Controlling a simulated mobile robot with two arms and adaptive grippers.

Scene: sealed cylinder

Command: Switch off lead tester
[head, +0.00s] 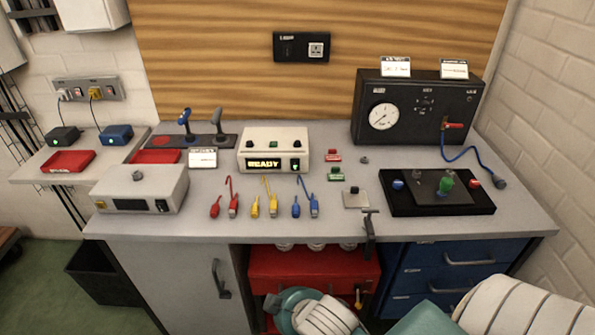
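The lead tester appears to be the cream box (274,143) at the middle of the bench.
A grey box (140,188) with a dark display stands left. A black gauge panel (415,108) stands back right, with a black tray (435,205) of coloured knobs before it. A black bracket (369,236) stands at the front edge. Bench space before the leads is clear.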

